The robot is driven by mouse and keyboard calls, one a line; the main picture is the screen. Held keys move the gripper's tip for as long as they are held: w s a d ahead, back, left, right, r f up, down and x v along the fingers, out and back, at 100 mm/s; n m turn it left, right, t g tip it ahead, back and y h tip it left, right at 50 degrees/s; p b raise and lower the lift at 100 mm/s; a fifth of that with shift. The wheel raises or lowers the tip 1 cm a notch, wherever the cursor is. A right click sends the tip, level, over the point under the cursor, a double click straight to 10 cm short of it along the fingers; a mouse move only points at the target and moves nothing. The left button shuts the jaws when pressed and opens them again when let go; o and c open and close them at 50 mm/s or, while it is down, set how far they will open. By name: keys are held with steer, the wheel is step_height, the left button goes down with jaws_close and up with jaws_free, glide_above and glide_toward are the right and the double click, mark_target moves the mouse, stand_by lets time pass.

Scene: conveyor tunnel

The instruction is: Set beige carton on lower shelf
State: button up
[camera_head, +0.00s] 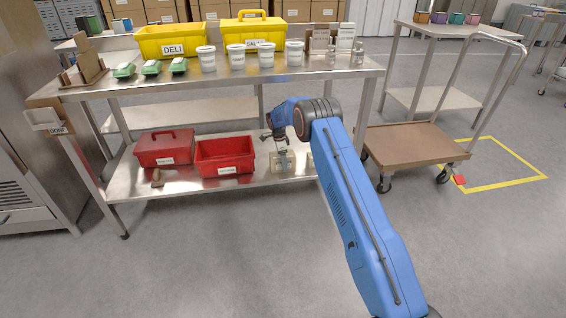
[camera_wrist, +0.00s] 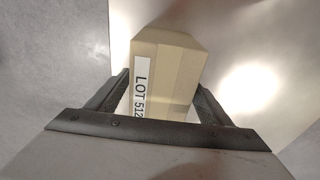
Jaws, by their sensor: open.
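The beige carton (camera_wrist: 172,70) has a white label reading "LOT 512" and lies between the two fingers of my gripper (camera_wrist: 162,88) in the wrist view. The fingers are open, one on each side of it; a narrow gap shows beside the carton. In the head view my gripper (camera_head: 281,155) points down over the right part of the metal lower shelf (camera_head: 240,190). The carton there is small and partly hidden by the gripper; it appears to rest on the shelf, though its contact is hard to make out.
Two red boxes, one closed (camera_head: 165,150) and one open (camera_head: 225,158), stand left of my gripper. The upper shelf (camera_head: 270,76) above holds yellow boxes and white tubs. A cart (camera_head: 415,143) stands to the right.

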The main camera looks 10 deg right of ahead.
steer(key=shift+a+r, duration=0.25)
steer(key=shift+r, duration=1.7)
steer(key=shift+a+r, duration=0.2)
steer(key=shift+r, duration=1.7)
